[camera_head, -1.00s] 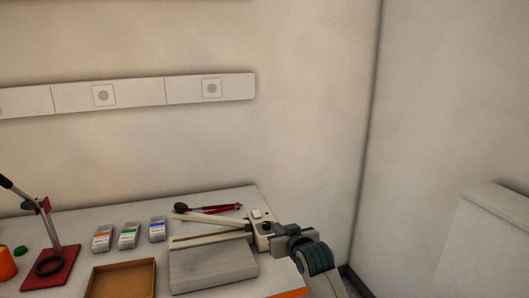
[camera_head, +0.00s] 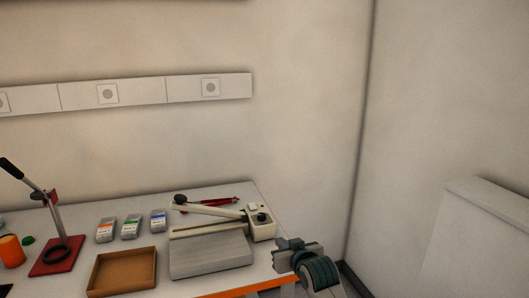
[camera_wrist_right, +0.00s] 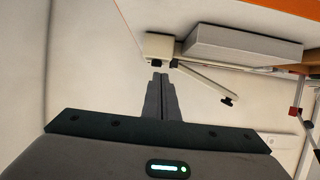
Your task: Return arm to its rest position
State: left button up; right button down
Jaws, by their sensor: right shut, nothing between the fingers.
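My right gripper (camera_head: 282,243) is at the table's right front corner in the head view, close to the hinge end of a cream lever device. In the right wrist view its two fingers (camera_wrist_right: 160,80) are together with nothing between them. The device also shows in the right wrist view (camera_wrist_right: 160,46), beyond the fingertips. My left gripper is not in view.
The white table (camera_head: 190,287) has an orange front edge. An open brown box (camera_head: 122,272), several small labelled packs (camera_head: 130,230), a red-based press (camera_head: 57,257) and an orange cup (camera_head: 11,251) stand to the left. A red tool (camera_head: 222,200) lies behind the device. A wall stands at right.

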jog(key=s+d+f+g+h, duration=0.1)
jog(key=s+d+f, duration=0.2)
jog(key=s+f, duration=0.35)
jog(key=s+d+f+m+g, duration=0.1)
jog(key=s+d+f+g, duration=0.15)
jog(key=s+f, duration=0.45)
jog(key=s+d+f+g+h, duration=0.1)
jog(key=s+d+f, duration=0.3)
jog(key=s, duration=0.5)
jog(key=s+d+f+g+h, duration=0.1)
jog(key=s+d+f+g, duration=0.15)
jog(key=s, duration=0.75)
jog(key=s+d+f+g, duration=0.1)
jog(key=s+d+f, duration=0.15)
jog(key=s, duration=0.85)
jog(key=s+d+f+g+h, duration=0.1)
jog(key=s+d+g, duration=0.15)
jog(key=s, duration=0.75)
notch_tip(320, 180, down, 31)
jog(key=s+b, duration=0.1)
jog(key=s, duration=0.1)
jog(key=s+d+f+g+b, duration=0.1)
jog(key=s+d+f, duration=0.2)
jog(key=s+f, duration=1.4)
jog(key=shift+s+d+f+g+b, duration=0.15)
jog(key=shift+d+f+g+b, duration=0.05)
jog(key=shift+f+g+b, duration=0.15)
